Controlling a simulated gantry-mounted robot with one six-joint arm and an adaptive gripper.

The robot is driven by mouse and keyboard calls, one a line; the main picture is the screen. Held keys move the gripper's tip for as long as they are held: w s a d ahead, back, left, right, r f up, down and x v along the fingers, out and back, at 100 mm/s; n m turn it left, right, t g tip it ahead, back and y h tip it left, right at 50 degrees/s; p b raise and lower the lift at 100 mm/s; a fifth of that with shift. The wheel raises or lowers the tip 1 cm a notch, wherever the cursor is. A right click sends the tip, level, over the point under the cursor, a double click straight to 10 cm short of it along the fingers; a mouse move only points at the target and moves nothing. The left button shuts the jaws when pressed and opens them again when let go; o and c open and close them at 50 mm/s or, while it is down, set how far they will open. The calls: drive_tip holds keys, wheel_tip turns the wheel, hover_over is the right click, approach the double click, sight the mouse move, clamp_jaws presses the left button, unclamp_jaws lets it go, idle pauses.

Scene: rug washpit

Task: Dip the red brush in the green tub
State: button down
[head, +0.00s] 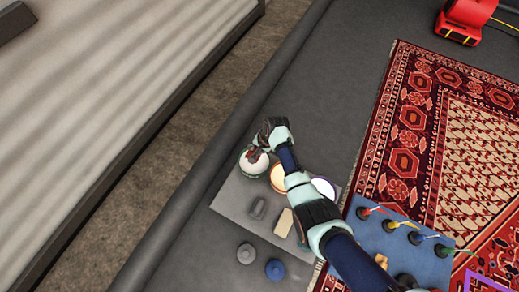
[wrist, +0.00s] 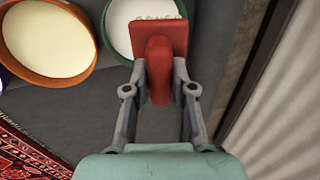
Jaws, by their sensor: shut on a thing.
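The red brush (wrist: 158,70) is held between the two fingers of my gripper (wrist: 160,92), which is shut on its handle in the wrist view. The green tub (wrist: 106,42) is round, with a green rim and whitish contents. The brush head overlaps the tub's near edge in the wrist view, with pale bristles showing just past it over the contents. In the head view my gripper (head: 258,148) is over the green tub (head: 243,168), partly covering it. Whether the bristles touch the contents I cannot tell.
An orange tub (wrist: 92,62) with cream contents stands beside the green one. A grey mat (head: 232,203) holds the tubs, a grey block and a beige block (head: 284,222). A blue board (head: 362,232) with several coloured items and a patterned rug (head: 400,150) lie to the right.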

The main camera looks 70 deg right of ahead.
drive_tip(key=shift+w+d, duration=0.1)
drive_tip(key=shift+d, duration=0.05)
drive_tip(key=shift+f+b, duration=0.4)
drive_tip(key=shift+b, duration=0.05)
wheel_tip(320, 180, down, 6)
drive_tip(key=b, duration=0.6)
drive_tip(key=shift+f+b, duration=0.3)
drive_tip(key=shift+f, duration=2.1)
wheel_tip(320, 180, up, 10)
drive_tip(key=p, duration=1)
drive_tip(key=shift+f, duration=0.1)
